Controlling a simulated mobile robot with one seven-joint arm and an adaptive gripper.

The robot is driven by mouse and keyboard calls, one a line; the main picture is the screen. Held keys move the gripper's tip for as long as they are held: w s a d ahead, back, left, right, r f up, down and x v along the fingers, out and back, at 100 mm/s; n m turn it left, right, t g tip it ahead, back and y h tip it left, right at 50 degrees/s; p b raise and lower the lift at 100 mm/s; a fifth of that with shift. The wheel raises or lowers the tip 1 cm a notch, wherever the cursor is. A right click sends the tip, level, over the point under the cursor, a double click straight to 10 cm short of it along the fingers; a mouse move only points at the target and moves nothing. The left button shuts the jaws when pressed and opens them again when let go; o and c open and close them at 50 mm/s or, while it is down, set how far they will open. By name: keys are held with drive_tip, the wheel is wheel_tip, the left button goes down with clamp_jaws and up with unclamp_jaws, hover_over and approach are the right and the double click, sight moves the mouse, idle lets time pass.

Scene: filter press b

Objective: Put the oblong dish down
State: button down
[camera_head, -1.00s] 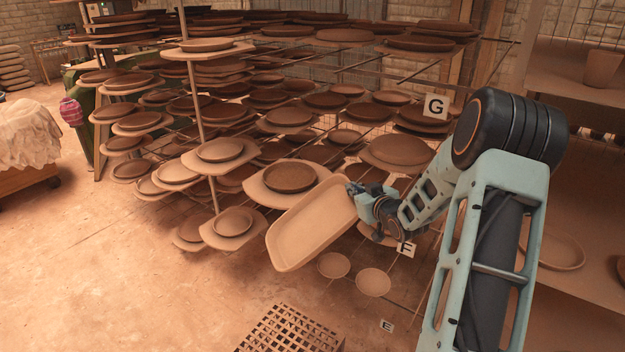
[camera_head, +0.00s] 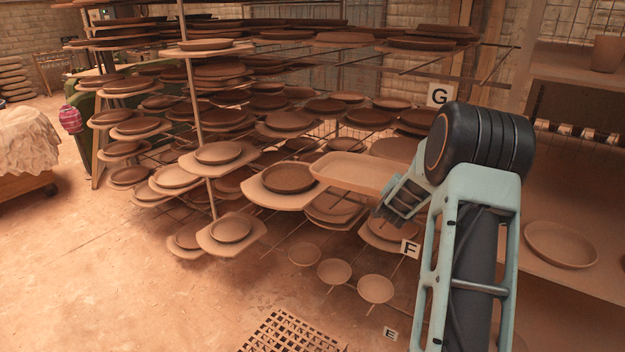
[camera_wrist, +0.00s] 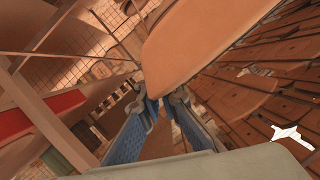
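The oblong dish (camera_head: 352,170) is a pale clay, rounded-rectangular dish with a raised rim. In the head view it is held in the air in front of the rack, nearly level, its right part beside my wrist. In the wrist view the dish (camera_wrist: 200,40) fills the top middle, its near end between the blue fingers of my gripper (camera_wrist: 167,98). My gripper is shut on that end. In the head view my wrist hides the fingertips.
A drying rack (camera_head: 201,110) full of round plates on boards stands behind the dish. A dark plate (camera_head: 288,178) on a board lies just left of it. Signs G (camera_head: 439,96) and F (camera_head: 410,249) mark rack levels. Right shelves hold a round dish (camera_head: 560,245). A floor grate (camera_head: 290,333) lies in front.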

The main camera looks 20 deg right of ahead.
drive_tip(key=shift+m+h, duration=0.3)
drive_tip(key=shift+m, duration=0.2)
drive_tip(key=s+d+f, duration=0.1)
drive_tip(key=d+f, duration=0.1)
drive_tip(key=d, duration=0.2)
drive_tip(key=s+d+f, duration=0.1)
drive_tip(key=d+f, duration=0.2)
drive_tip(key=d, duration=0.1)
drive_tip(key=s+d+f, duration=0.1)
drive_tip(key=d+f, duration=0.2)
drive_tip(key=d, duration=0.2)
drive_tip(key=shift+f, duration=0.25)
drive_tip(key=shift+s+d+f, duration=0.1)
drive_tip(key=shift+d+f, duration=0.3)
drive_tip(key=shift+f, duration=0.05)
drive_tip(key=f, duration=0.3)
drive_tip(key=shift+s+d, duration=0.1)
drive_tip(key=shift+d, duration=0.2)
drive_tip(key=shift+f, duration=0.3)
drive_tip(key=c, duration=2.5)
unclamp_jaws()
drive_tip(key=shift+a+f, duration=0.1)
drive_tip(key=shift+f, duration=0.1)
drive_tip(key=o, duration=0.3)
drive_tip(key=shift+o, duration=0.2)
drive_tip(key=shift+s, duration=0.1)
